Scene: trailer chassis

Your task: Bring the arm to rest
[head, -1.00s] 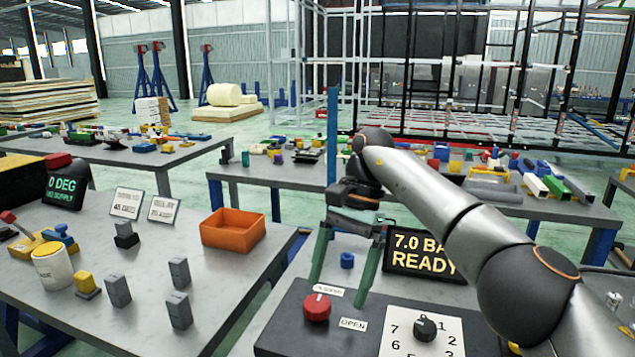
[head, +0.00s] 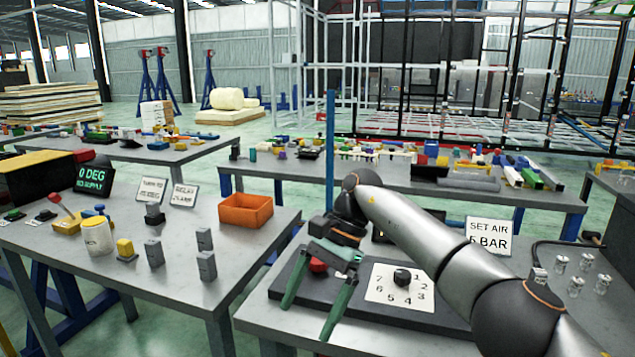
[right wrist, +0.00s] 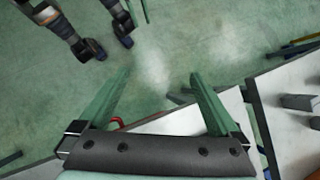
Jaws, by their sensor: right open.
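My right arm comes in from the lower right of the head view. Its gripper (head: 306,321) has two green fingers spread apart with nothing between them. The fingers reach over the front edge of the dark control panel (head: 450,318). In the right wrist view the same gripper (right wrist: 160,77) is open and empty, with green floor behind its fingers. My left gripper is not seen in the head view.
A SET AIR sign (head: 488,240) and glass pieces (head: 575,287) stand right. An orange bin (head: 245,210) and several blocks are on the left table.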

